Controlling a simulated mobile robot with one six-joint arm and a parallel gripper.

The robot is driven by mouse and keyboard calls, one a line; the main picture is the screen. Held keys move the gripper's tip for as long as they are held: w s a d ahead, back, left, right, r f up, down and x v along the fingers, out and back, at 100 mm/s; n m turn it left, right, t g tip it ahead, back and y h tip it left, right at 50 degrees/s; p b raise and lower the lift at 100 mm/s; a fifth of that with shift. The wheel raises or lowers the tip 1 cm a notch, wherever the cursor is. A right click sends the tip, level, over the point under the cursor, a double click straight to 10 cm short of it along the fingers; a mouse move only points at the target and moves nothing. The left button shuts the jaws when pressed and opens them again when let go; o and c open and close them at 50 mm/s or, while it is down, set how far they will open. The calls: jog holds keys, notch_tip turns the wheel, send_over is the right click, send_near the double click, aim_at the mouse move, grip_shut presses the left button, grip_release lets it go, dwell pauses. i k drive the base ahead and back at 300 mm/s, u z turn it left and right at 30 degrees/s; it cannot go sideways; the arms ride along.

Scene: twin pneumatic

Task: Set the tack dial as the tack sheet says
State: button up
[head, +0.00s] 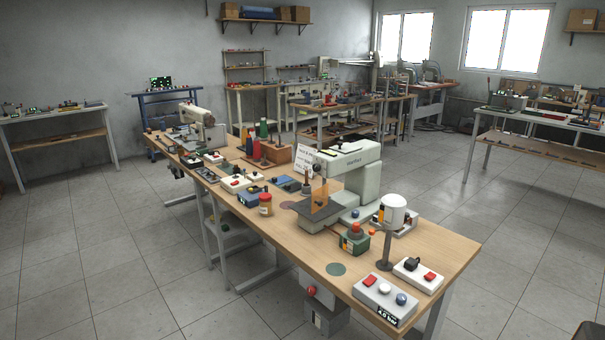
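A white sheet (306,157) with small print stands upright behind the large white machine labelled with a name (352,160); its text is too small to read, and I cannot tell whether it is the tack sheet. I cannot tell for sure which control is the tack dial. A blue knob (355,212) sits low on the machine's front. Another blue knob (402,298) is on a grey control box (372,304) at the table's near end, beside a white button and a red button. Its display reads 4.0 bar. My gripper is not in view.
The long wooden workbench (440,243) carries a second sewing machine (199,118), thread cones (263,129), a jar (265,204), a green box with a red button (355,238) and a white switch box (418,274). Tiled floor (120,260) is open at left and right.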

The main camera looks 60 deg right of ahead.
aim_at(316, 168)
jog(key=z, duration=0.1)
jog(key=i, duration=0.95)
jog(key=u, duration=0.05)
